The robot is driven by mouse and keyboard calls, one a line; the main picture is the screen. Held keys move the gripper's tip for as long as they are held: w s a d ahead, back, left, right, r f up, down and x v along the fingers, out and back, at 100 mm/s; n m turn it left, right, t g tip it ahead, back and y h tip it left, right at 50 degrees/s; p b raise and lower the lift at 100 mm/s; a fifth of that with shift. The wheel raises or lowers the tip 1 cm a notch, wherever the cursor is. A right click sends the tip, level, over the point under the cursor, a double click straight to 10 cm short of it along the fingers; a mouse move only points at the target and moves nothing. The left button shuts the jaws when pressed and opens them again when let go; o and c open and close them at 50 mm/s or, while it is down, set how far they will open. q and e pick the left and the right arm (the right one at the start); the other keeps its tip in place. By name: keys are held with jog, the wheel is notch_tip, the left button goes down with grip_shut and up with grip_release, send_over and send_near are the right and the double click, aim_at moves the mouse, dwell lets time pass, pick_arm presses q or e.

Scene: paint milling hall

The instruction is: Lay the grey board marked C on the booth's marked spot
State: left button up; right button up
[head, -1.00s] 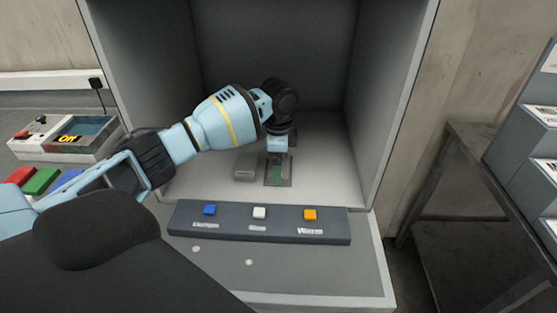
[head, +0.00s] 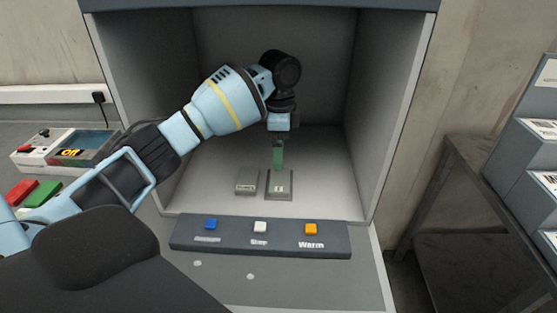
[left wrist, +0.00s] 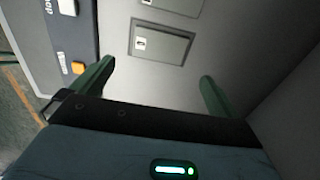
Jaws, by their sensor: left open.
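A flat grey board (head: 271,192) lies on the booth floor with a small dark mark on it. I cannot read the mark as a letter. It also shows in the left wrist view (left wrist: 172,46) with a small label, inside a thin outline. My left gripper (head: 278,163) is open and empty, pointing down just above the board. In the left wrist view its green fingers (left wrist: 157,72) are spread apart with the board beyond them. Any marked spot under the board is hidden. My right gripper is not in view.
A smaller grey block (head: 246,181) lies just left of the board. Booth walls rise at both sides and behind. A button panel (head: 260,241) with blue, white and orange buttons runs along the front.

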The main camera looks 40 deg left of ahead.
pick_arm(q)
notch_tip(320, 180, up, 2)
jog(key=shift+r, duration=0.1)
dwell(1.4)
